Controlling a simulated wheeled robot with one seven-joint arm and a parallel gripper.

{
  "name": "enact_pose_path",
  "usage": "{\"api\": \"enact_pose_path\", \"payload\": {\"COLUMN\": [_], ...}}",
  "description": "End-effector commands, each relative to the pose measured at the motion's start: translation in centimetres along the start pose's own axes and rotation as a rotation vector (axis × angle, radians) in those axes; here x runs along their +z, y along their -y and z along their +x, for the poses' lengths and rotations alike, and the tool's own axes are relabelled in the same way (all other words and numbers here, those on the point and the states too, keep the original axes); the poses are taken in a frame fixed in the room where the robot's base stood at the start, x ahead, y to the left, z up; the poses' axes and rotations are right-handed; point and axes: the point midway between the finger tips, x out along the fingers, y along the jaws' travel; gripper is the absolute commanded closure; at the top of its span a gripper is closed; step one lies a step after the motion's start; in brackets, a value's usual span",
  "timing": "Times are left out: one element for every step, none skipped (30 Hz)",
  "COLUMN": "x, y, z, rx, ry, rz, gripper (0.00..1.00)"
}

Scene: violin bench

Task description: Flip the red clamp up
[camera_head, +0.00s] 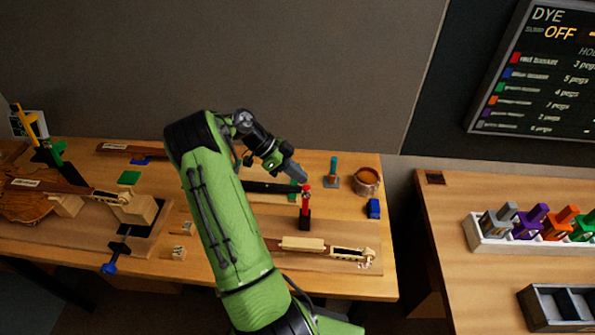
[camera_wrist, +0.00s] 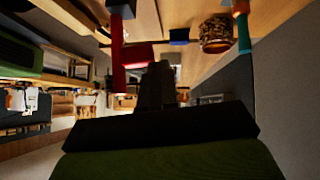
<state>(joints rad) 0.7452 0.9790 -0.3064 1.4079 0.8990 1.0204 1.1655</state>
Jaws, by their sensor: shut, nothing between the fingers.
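The red clamp (camera_head: 305,203) stands near the right end of the left bench, a red upright on a black base. It also shows in the wrist view as a red bar (camera_wrist: 118,55) hanging from the top, as that picture appears upside down. My gripper (camera_head: 296,172) is just above and slightly left of the clamp's top in the head view. Its dark fingers (camera_wrist: 156,86) are shut and empty, beside the red bar in the wrist view. I cannot tell whether they touch it.
A jar (camera_head: 367,182), a teal-topped post (camera_head: 333,168) and a blue block (camera_head: 373,208) stand right of the clamp. A violin neck piece (camera_head: 345,252) lies in front. My green arm hides the bench middle. A second bench (camera_head: 450,230) stands right, across a gap.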

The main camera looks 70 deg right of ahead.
Motion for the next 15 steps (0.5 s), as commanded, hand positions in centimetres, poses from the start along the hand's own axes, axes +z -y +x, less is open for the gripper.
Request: {"api": "enact_pose_path", "payload": {"x": [0.55, 0.56, 0.55, 0.54, 0.53, 0.53, 0.53, 0.53, 0.54, 0.54, 0.55, 0.56, 0.59, 0.61, 0.64], "y": [0.09, 0.09, 0.07, 0.05, 0.02, 0.0, -0.02, -0.03, -0.05, -0.06, -0.07, -0.13, -0.19, -0.28, -0.45], "z": [0.51, 0.51, 0.5, 0.49, 0.49, 0.49, 0.5, 0.51, 0.52, 0.52, 0.54, 0.55, 0.57, 0.58, 0.59], "rx": [0.001, 0.002, 0.003, 0.003, 0.004, 0.005, 0.006, 0.006, 0.007, 0.007, 0.007, 0.008, 0.008, 0.008, 0.008], "ry": [0.0, 0.0, 0.001, 0.001, 0.001, 0.001, 0.001, 0.001, 0.001, 0.001, 0.001, 0.001, 0.001, 0.001, 0.002], "rz": [-0.002, -0.003, -0.003, -0.004, -0.004, -0.004, -0.004, -0.004, -0.004, -0.004, -0.004, -0.004, -0.004, -0.004, -0.004], "gripper": [1.0, 1.0, 1.0, 1.0, 1.0, 1.0, 1.0, 1.0, 1.0, 1.0, 1.0, 1.0, 1.0, 1.0, 1.0]}}
